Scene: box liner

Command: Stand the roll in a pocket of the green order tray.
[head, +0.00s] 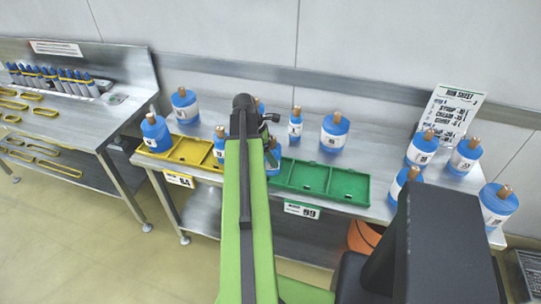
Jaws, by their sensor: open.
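The green order tray (318,180) lies on the steel bench, its pockets in a row; the middle and right ones look empty. Several blue cylinders with tan tops and white labels stand around; I cannot tell which is the roll. One blue cylinder (273,157) stands at the tray's left end, partly hidden by my arm; I cannot tell if it is in a pocket. Another blue cylinder (335,132) stands behind the tray. My gripper (268,126) is open, mostly hidden at the end of my green arm, above and behind the tray's left end.
A yellow tray (185,150) lies left of the green one, with blue cylinders at its ends. More blue cylinders (422,148) stand at the right by a white run sheet (450,112). A side bench (90,120) at left holds small bottles and yellow loops.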

